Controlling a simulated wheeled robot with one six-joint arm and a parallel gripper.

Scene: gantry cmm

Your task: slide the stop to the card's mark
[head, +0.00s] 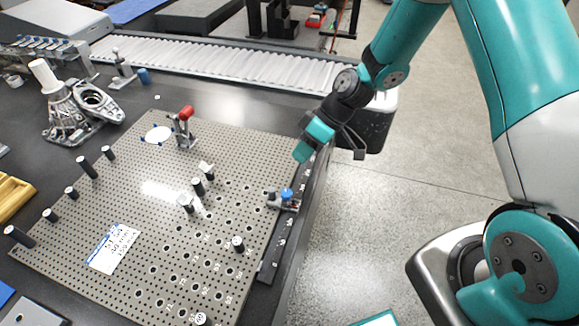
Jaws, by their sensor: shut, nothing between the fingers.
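The stop (285,200) is a small metal carriage with a blue knob. It sits on a dark rail (268,262) along the right edge of the perforated plate. The white card (114,249) with a blue edge lies on the plate's front left; its handwriting is too small to read surely. My gripper (303,153) is above the rail's far end, beyond the stop and apart from it. It is shut and empty. Marks along the rail are too small to read.
The perforated plate (225,150) carries several dark posts and a red-handled clamp (182,127). Metal castings (75,105) stand at the far left. A roller conveyor (215,68) runs behind. The table's right edge is close beside the rail, with open floor (370,225) beyond.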

